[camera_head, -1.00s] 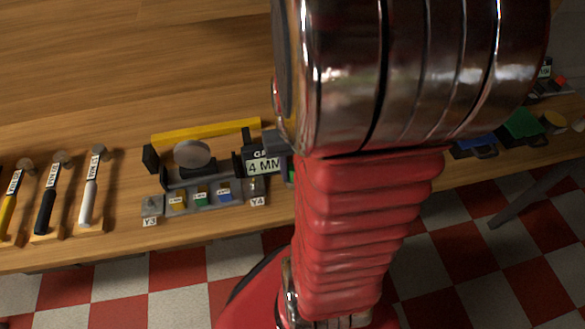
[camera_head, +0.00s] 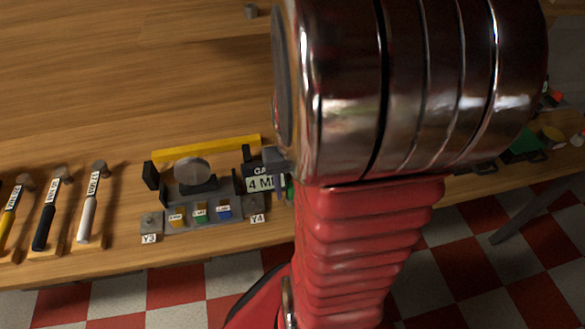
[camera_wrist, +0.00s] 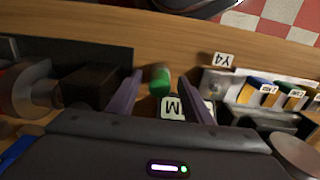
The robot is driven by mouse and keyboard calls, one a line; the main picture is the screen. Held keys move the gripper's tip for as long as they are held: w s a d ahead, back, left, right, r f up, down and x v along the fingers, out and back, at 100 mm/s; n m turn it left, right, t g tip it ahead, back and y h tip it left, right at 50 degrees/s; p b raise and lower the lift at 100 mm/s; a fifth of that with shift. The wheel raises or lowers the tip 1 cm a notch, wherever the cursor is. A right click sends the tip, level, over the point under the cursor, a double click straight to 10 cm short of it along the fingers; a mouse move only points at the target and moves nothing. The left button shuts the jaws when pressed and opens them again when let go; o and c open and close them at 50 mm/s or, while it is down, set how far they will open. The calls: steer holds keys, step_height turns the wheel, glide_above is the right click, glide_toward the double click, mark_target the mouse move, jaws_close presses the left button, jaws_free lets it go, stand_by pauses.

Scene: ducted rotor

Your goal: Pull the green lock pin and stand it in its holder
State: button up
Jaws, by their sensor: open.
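A green cylinder, which looks like the lock pin (camera_wrist: 160,83), stands between the fingers of my gripper (camera_wrist: 160,103) in the wrist view. The fingers are purple and spread apart, with a gap visible on each side of it. Its lower part and what it stands in are unclear. A label with an "M" (camera_wrist: 172,108) lies just behind it. In the head view only a sliver of green (camera_head: 290,187) shows beside the "4 MM" block (camera_head: 260,184), at the edge of my arm. I cannot tell which thing is the pin's holder.
A grey rack (camera_head: 190,219) with yellow, green and blue labelled pieces stands between the Y3 and Y4 tags. A yellow bar (camera_head: 205,149) and a round disc (camera_head: 192,171) are behind it. A dark block (camera_wrist: 90,85) is close beside one finger.

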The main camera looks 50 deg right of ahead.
step_height(320, 180, up, 13)
stand_by(0.6)
stand_by(0.3)
steer(key=w+a+r+n+t, duration=0.1)
steer(key=a+r+n+t, duration=0.1)
steer(key=a, duration=0.8)
steer(key=w+a+r+n+t, duration=0.1)
steer(key=a+r+n+t, duration=0.2)
steer(key=a, duration=0.7)
steer(key=shift+w+a+r+n+t, duration=0.2)
steer(key=shift+r+n+t, duration=0.1)
steer(key=shift+r+n, duration=0.55)
steer(key=shift+d+f, duration=0.1)
steer(key=shift+d, duration=0.1)
